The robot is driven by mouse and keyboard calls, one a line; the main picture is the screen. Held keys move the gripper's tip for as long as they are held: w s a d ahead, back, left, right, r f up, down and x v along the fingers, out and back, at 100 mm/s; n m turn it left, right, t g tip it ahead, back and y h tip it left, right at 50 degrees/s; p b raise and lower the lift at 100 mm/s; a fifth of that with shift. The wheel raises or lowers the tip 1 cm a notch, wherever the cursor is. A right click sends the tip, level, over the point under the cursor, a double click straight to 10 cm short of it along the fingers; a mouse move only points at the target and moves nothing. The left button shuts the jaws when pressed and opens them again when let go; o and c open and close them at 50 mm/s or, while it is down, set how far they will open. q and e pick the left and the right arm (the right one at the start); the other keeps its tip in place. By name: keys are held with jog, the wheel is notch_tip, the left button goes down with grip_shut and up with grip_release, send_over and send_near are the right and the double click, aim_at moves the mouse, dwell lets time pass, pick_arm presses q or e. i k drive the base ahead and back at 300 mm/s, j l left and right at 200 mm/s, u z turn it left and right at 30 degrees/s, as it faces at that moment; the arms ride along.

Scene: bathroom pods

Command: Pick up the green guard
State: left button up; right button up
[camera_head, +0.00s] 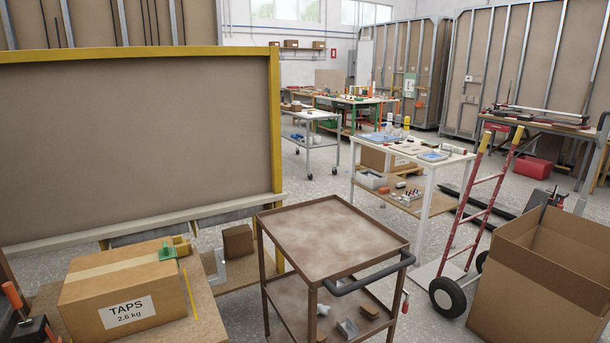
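A small green piece, which looks like the green guard (167,251), is at the back right corner of the top of a cardboard box (85,301) labelled "TAPS 2.6 kg". The box stands on a brown board surface (203,325) at the lower left. Neither of my grippers shows in this view.
A brown cart (330,232) with an empty top and a black handle stands front centre. An open cardboard box (530,295) and a red hand truck (480,205) are at the right. A yellow-framed panel (140,150) rises behind the TAPS box. An orange-handled tool (14,297) is far left.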

aim_at(166, 253)
jog(key=u, duration=1.15)
